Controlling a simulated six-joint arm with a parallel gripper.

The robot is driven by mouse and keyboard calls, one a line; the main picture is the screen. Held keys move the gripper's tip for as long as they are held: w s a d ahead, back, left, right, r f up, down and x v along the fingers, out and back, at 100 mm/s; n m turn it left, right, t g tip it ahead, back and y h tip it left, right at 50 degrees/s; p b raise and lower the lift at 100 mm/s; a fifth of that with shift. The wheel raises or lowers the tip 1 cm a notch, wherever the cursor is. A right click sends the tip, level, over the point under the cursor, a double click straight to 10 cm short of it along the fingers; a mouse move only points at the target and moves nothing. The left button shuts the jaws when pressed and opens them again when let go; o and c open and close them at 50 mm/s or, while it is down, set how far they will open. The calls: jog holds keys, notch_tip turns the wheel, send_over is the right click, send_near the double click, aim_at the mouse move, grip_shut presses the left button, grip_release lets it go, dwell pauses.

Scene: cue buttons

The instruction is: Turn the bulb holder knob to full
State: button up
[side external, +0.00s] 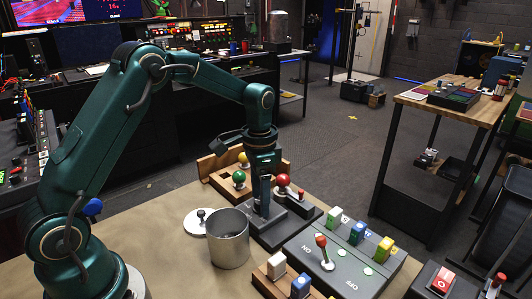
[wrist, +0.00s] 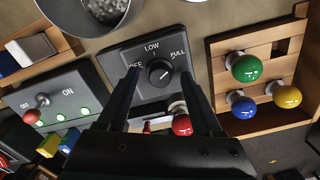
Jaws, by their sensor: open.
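The dark round knob (wrist: 160,72) sits on a grey panel (wrist: 112,62) marked OFF, LOW and FULL in the wrist view. A pale mark on the knob's face seems to point up and right, towards FULL, but it is too small to be sure. My gripper (wrist: 161,76) is open, with one finger on each side of the knob; I cannot tell whether either touches it. A red bulb (wrist: 181,125) shows between the fingers, nearer the wrist. In the side view my gripper (side external: 262,208) points down over the dark panel (side external: 288,232), and the knob is hidden.
A wooden board with green (wrist: 246,68), yellow (wrist: 287,96) and blue (wrist: 243,107) balls lies beside the panel. A metal can (side external: 228,240) stands close to my gripper. A grey switch box (side external: 325,262) with a red-tipped lever and coloured blocks is to the right.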

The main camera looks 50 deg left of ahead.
jog(key=shift+r, duration=2.55)
jog(key=shift+r, duration=0.2)
jog(key=s+d+r+t, duration=0.4)
jog(key=s+r, duration=0.5)
jog(key=r, duration=0.2)
jog(key=s+d+f+n+t, duration=0.1)
jog(key=s+f+n, duration=0.3)
jog(key=s, duration=0.5)
jog(key=shift+f+t, duration=0.3)
jog(key=shift+f, duration=0.4)
